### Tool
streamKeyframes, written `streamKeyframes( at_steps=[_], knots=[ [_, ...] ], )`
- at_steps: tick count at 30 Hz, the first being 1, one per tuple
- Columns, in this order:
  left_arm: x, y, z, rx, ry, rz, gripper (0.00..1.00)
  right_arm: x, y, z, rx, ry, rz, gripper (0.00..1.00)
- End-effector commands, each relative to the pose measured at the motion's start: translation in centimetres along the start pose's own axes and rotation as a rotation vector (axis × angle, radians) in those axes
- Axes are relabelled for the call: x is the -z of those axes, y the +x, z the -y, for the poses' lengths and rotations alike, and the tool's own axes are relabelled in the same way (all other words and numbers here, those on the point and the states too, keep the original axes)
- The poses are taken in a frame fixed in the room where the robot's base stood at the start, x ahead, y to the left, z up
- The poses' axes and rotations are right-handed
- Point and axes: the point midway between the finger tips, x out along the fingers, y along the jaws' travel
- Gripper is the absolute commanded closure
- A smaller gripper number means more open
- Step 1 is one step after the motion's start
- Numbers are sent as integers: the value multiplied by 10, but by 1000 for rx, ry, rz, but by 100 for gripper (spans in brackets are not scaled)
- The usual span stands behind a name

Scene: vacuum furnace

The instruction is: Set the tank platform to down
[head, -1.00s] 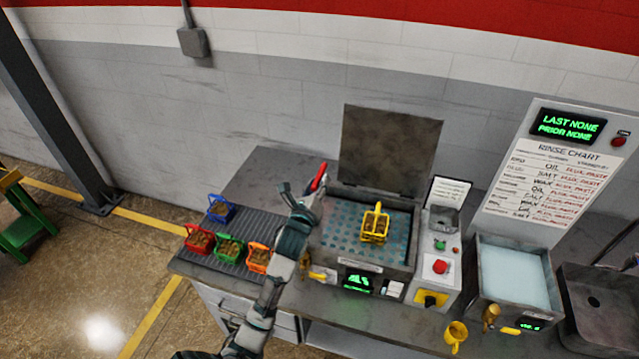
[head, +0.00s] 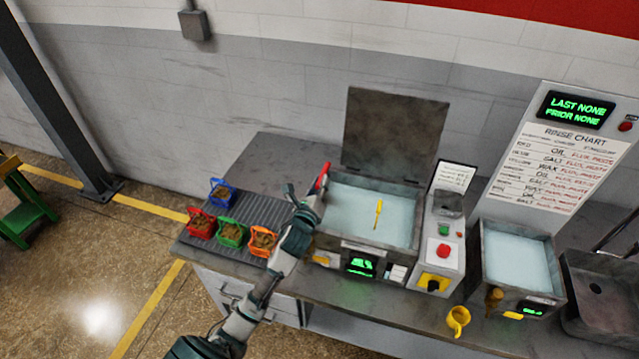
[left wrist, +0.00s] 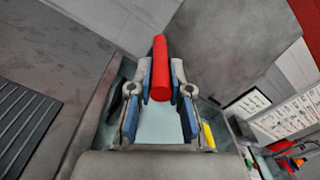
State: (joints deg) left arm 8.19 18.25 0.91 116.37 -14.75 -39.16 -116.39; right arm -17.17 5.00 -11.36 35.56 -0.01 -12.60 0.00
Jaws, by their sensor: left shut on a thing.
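The tank (head: 408,256) stands open in the head view, filled with pale liquid up near the rim. The platform is hidden under the liquid. Only the yellow basket's handle (head: 378,213) shows above the surface. A red lever handle (head: 323,177) rises at the tank's left side. My left gripper (head: 315,195) is at this handle. In the left wrist view the red handle (left wrist: 161,66) sits between the fingers, and the gripper is shut on it. Part of the yellow handle also shows there (left wrist: 209,136). My right gripper is not in view.
Red (head: 201,223), green (head: 231,234), orange (head: 262,241) and blue (head: 221,191) baskets stand on the dark mat left of the tank. The open lid (head: 390,130) stands behind it. A control box (head: 440,255) and second tank (head: 517,262) are to the right.

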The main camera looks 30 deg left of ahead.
Motion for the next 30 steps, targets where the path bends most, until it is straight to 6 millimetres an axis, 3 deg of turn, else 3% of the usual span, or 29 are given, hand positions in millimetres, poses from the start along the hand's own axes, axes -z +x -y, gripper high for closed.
streamKeyframes(
  at_steps=[1, 2, 4, 15, 30],
  knots=[
    [0, 2, -3, -7, -1, 0, 100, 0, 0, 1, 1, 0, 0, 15],
    [0, 2, -3, -7, -1, 0, 74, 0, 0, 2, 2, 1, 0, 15],
    [0, 3, -3, -7, -1, -1, 57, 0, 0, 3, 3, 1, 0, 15],
    [-1, -4, 2, -2, 1, 2, 57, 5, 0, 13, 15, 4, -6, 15],
    [-1, -4, 2, 0, 2, 2, 57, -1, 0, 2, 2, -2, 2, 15]
  ],
)
